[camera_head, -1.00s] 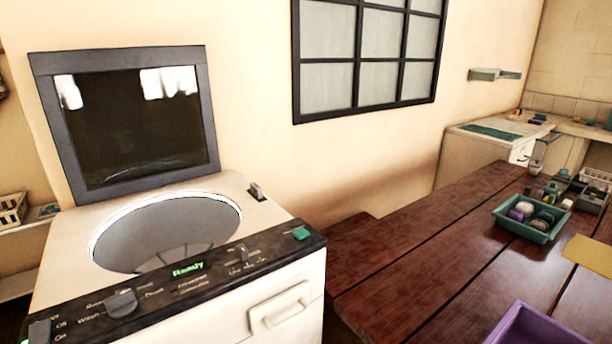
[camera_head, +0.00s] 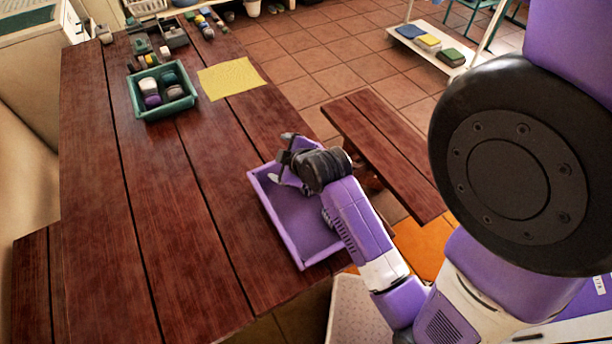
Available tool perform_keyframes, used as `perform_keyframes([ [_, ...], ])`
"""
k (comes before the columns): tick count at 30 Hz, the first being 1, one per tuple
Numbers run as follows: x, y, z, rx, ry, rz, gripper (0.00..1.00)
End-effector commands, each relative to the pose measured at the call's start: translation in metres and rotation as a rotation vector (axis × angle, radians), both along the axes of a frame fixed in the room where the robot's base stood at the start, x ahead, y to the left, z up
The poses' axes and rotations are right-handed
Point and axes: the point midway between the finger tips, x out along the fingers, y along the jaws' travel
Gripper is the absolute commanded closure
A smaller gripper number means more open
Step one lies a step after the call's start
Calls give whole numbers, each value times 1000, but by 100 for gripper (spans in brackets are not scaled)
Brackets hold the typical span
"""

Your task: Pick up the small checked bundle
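I cannot make out a checked pattern on anything in view, so I cannot tell which thing is the small checked bundle. A green tray (camera_head: 137,104) on the wooden table holds several small rounded bundles (camera_head: 150,88), white, purple, grey and teal. My gripper (camera_head: 279,160) is over the purple tray (camera_head: 264,208) near the table's right edge, to the right of and nearer than the green tray. Its two fingers look spread apart with nothing between them. My arm hides part of the purple tray, whose visible floor looks empty.
A yellow cloth (camera_head: 231,78) lies right of the green tray. Grey containers (camera_head: 158,38) and small items stand at the table's far end. A wooden bench (camera_head: 385,140) stands right of the table. The table's near left part is bare. A low white shelf (camera_head: 405,38) holds folded cloths.

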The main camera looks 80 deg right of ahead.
Motion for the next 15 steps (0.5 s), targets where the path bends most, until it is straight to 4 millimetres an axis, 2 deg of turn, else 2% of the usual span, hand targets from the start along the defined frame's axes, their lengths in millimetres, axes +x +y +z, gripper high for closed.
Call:
perform_keyframes([
  [1, -8, -22, 6, 4, 96, 31, 11],
  [3, -20, -29, -5, 35, 246, 131, 11],
  [6, -38, -27, -17, 90, 420, 298, 11],
  [9, -54, -23, -19, 142, 538, 455, 11],
  [15, -79, -13, -15, 223, 657, 695, 11],
])
